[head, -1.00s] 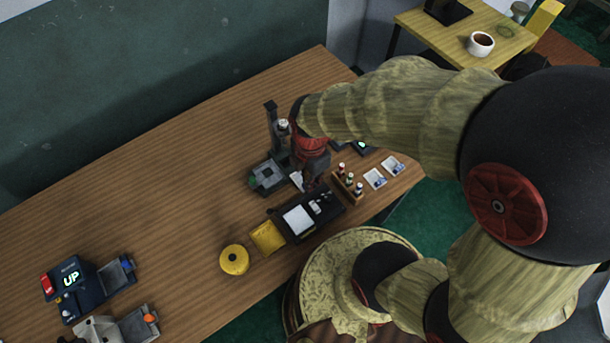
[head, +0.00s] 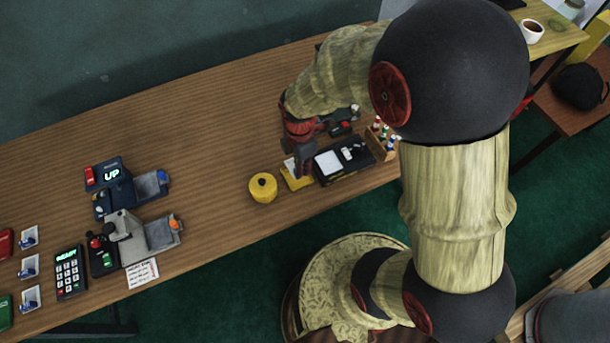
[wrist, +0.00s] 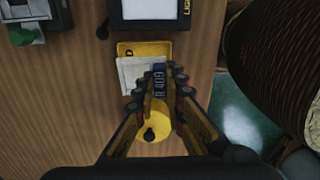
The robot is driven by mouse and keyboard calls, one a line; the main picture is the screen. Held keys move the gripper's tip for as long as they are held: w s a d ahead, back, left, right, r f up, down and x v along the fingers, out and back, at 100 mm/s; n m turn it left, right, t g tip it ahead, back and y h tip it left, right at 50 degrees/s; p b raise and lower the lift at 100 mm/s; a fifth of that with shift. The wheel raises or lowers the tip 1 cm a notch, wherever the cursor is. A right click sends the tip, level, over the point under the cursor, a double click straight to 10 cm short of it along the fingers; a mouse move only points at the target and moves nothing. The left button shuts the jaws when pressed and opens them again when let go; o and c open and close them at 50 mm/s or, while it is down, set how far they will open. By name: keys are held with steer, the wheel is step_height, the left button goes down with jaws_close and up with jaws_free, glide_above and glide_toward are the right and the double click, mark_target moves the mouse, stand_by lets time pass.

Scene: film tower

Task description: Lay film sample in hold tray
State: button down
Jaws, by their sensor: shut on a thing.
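My gripper (head: 299,174) is shut on the film sample (wrist: 131,77), a white sheet with a dark blue label reading "R 409" between the fingertips. In the wrist view, the fingertips (wrist: 160,80) and the sheet overlap the near part of the yellow hold tray (wrist: 150,47). The sheet covers part of the tray's lettering. In the head view, the film (head: 289,166) shows as a small white patch beside the gripper, over the left side of the tray (head: 294,184). I cannot tell whether the film touches the tray.
A round yellow pot with a black knob (head: 263,188) stands left of the tray. A black light panel (head: 351,166) adjoins on the right, with a rack of small bottles (head: 381,140) beyond. Devices, including one showing "UP" (head: 111,175), stand at left. The table between is clear.

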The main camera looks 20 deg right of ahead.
steer(key=shift+a, duration=0.2)
steer(key=shift+w+d+f+b, duration=0.15)
steer(key=shift+f+b, duration=0.15)
steer(key=shift+f, duration=0.05)
step_height(320, 180, down, 3)
steer(key=b, duration=0.3)
steer(key=shift+f, duration=0.2)
steer(key=shift+f+b, duration=0.3)
steer(key=shift+f, duration=0.4)
steer(key=shift+f, duration=0.15)
stand_by(0.3)
steer(key=c, duration=1.8)
jaws_free()
steer(key=o, duration=0.4)
